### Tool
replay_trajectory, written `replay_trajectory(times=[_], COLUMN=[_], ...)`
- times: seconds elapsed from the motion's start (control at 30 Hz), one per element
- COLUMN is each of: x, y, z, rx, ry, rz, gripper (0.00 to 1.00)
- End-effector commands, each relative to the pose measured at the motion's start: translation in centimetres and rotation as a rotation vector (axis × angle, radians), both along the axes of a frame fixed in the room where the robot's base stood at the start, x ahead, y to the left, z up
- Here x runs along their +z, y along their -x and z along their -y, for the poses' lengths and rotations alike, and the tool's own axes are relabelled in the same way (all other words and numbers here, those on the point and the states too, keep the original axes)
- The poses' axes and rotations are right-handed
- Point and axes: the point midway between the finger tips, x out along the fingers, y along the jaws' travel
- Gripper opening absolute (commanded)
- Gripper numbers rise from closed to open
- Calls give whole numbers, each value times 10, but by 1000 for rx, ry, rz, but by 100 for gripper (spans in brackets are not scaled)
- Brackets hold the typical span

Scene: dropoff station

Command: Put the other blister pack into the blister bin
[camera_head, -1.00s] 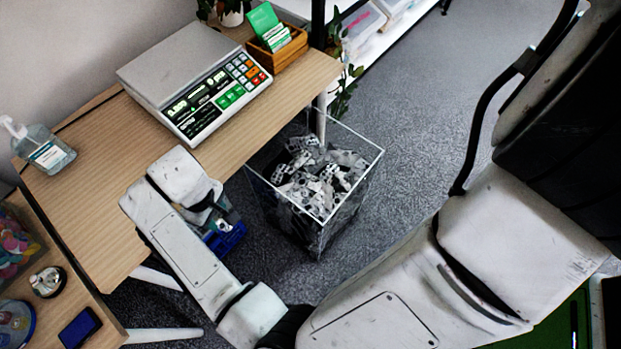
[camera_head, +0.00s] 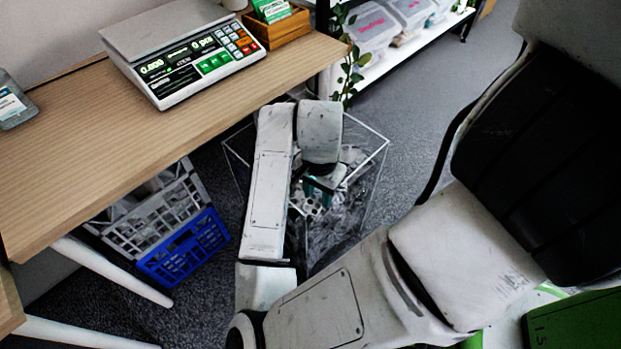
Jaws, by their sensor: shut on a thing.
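The blister bin (camera_head: 372,185) is a clear, open-topped box on the floor beside the desk, with several silvery blister packs inside. My gripper (camera_head: 324,187) is over the bin's opening, pointing down. Its jaws are shut on a blister pack, mostly hidden by the fingers and wrist. A pale dotted patch (camera_head: 309,204) shows just below the fingers; I cannot tell whether it is the held pack or one lying in the bin. My forearm covers the bin's left part.
The wooden desk (camera_head: 120,150) holds a scale (camera_head: 183,52), a wooden card box (camera_head: 277,27) and a sanitizer bottle (camera_head: 12,104). Grey and blue crates (camera_head: 185,250) stand beneath it. A plant (camera_head: 350,70) and shelf (camera_head: 420,40) are behind the bin. Carpet to its right is clear.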

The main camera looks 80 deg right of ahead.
Motion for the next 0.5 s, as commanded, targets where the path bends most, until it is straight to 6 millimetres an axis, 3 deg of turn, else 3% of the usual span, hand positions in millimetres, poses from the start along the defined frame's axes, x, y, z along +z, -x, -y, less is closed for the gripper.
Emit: replay_trajectory(times=[0.03,0.23,0.37,0.5], x=[-12,-16,-22,-35], y=[10,30,24,8], z=[2,4,16,42], rx=[-63,-201,-216,-214], ry=[1,0,-1,-2], rz=[1,0,-3,-5], gripper=[10,10,10,10])
